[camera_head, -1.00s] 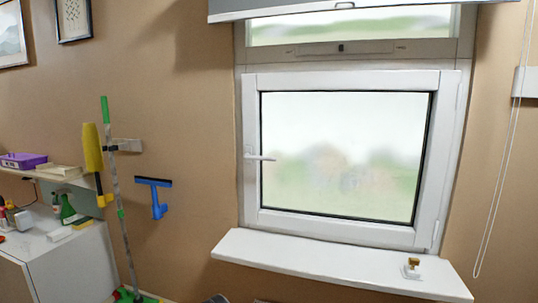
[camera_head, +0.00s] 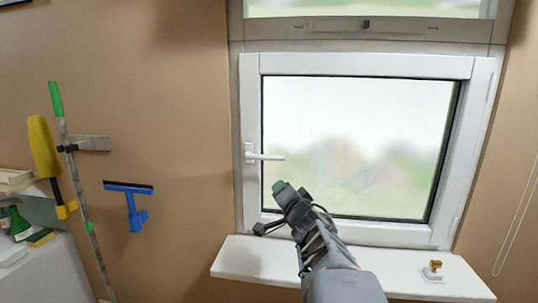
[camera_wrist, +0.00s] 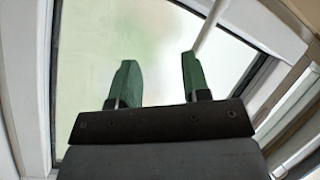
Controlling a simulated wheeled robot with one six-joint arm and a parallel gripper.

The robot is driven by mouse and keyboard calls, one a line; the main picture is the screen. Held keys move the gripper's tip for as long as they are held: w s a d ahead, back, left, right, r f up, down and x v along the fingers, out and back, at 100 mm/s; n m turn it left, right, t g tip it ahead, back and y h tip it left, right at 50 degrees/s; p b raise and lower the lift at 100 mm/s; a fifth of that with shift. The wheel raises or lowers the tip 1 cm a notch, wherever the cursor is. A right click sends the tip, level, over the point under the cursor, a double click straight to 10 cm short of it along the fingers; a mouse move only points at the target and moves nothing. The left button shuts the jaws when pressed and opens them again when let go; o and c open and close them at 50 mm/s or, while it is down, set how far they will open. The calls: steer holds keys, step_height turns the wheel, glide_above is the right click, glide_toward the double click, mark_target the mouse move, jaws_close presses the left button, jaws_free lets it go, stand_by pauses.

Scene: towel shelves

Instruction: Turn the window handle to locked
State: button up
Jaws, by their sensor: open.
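The window handle (camera_head: 265,157) is a white lever on the left side of the white window sash (camera_head: 250,105). Its lever lies level and points right over the glass. My gripper (camera_head: 280,188) is in front of the window, just below and right of the lever tip in the head view. In the wrist view my gripper (camera_wrist: 157,85) is open and empty, with two green fingertips apart. A white bar (camera_wrist: 209,26), apparently the handle lever, runs just beyond the right fingertip. I cannot tell whether they touch.
The white windowsill (camera_head: 240,262) runs below, with a small white and gold object (camera_head: 433,270) at its right. A blue squeegee (camera_head: 134,205) and a yellow duster (camera_head: 43,147) hang on the left wall. A cord (camera_head: 517,225) hangs at right.

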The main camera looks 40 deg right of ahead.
mark_target(275, 159)
steer(key=s+d+r+m+t+y+p, duration=0.1)
steer(key=s+d+r+t+y, duration=0.25)
steer(key=r+y, duration=0.2)
steer(key=shift+g+y, duration=0.35)
steer(key=shift+y, duration=0.1)
steer(key=w, duration=0.4)
steer(key=w+r+p, duration=0.1)
steer(key=w, duration=0.9)
steer(key=shift+r+p, duration=0.2)
steer(key=shift+p, duration=0.2)
jaws_close()
